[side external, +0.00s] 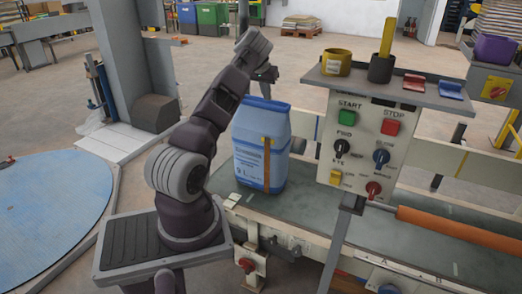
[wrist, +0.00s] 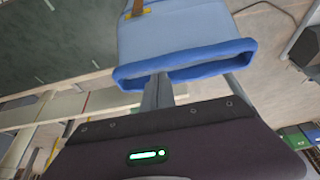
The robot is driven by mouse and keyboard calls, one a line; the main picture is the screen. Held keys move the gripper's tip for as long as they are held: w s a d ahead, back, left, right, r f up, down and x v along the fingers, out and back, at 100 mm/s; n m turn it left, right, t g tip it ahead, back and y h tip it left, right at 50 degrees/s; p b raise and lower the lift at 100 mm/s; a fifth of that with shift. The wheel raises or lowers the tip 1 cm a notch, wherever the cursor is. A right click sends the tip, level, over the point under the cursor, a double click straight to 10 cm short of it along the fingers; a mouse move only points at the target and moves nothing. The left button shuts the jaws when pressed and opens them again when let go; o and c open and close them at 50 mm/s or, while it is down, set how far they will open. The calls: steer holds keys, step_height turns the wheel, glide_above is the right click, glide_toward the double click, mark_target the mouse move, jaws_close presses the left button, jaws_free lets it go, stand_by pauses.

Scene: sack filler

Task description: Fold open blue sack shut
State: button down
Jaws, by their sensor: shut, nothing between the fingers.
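The blue sack (side external: 258,155) stands upright on the conveyor table, with a lighter blue body, darker blue top band and printed label. A brown strip with a yellow piece at its top runs down one side. In the wrist view, the sack (wrist: 190,25) shows its mouth open, with a thick blue rim around a dark slot. My gripper (side external: 266,90) is above the sack's top in the side view. In the wrist view my gripper's grey fingers (wrist: 158,90) are together and empty at the mouth's edge; I cannot tell whether they touch the rim.
The conveyor table (side external: 310,222) runs to the right. A control panel (side external: 362,150) stands right of the sack, under a shelf (side external: 440,98) with a yellow cup (side external: 336,62) and a dark cup (side external: 381,68). An orange roller (side external: 460,232) lies farther right. A blue round platform (side external: 50,215) is at left.

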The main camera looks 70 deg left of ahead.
steer(key=shift+f, duration=0.85)
stand_by(0.7)
stand_by(0.4)
step_height(320, 180, up, 9)
stand_by(0.6)
steer(key=shift+r, duration=0.1)
